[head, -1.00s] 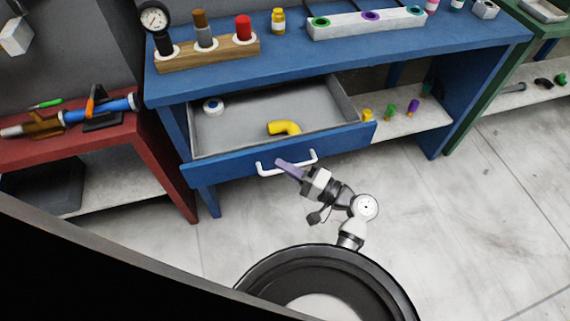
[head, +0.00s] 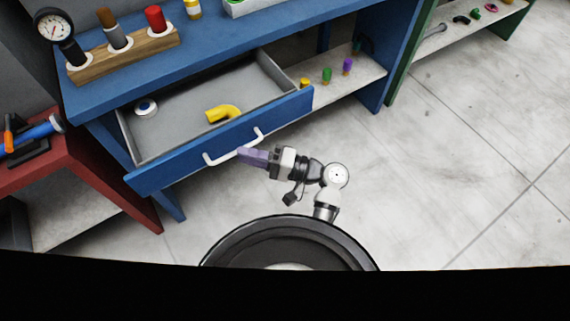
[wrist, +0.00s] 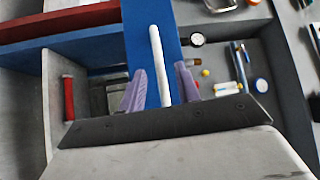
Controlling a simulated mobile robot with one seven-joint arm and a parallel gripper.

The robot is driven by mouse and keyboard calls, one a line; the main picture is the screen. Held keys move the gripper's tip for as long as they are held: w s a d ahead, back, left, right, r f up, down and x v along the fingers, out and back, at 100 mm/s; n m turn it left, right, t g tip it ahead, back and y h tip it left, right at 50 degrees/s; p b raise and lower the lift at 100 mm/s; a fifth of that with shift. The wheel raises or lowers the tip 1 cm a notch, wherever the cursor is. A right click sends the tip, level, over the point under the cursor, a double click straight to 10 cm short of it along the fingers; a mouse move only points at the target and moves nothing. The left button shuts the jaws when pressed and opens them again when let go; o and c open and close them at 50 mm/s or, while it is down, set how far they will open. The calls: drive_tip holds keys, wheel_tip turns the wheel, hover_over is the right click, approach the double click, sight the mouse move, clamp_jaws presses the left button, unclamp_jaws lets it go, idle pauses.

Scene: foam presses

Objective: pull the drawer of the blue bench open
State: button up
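The blue bench (head: 255,58) stands at the upper left in the head view. Its drawer (head: 180,140) stands well out, with the grey inside showing. A white bar handle (head: 220,158) is on the drawer's blue front; it also shows upright in the wrist view (wrist: 159,60). My gripper (head: 242,153) is at the handle, its purple fingers overlapping the bar in the head view. In the wrist view my gripper (wrist: 160,72) is open, with one finger on each side of the bar and a gap on both sides.
A red bench (head: 85,190) stands close at left, a green one (head: 408,55) at right. The floor (head: 450,180) at right is clear.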

drive_tip(key=b+v, duration=0.1)
drive_tip(key=v, duration=0.9)
drive_tip(key=shift+b, duration=0.4)
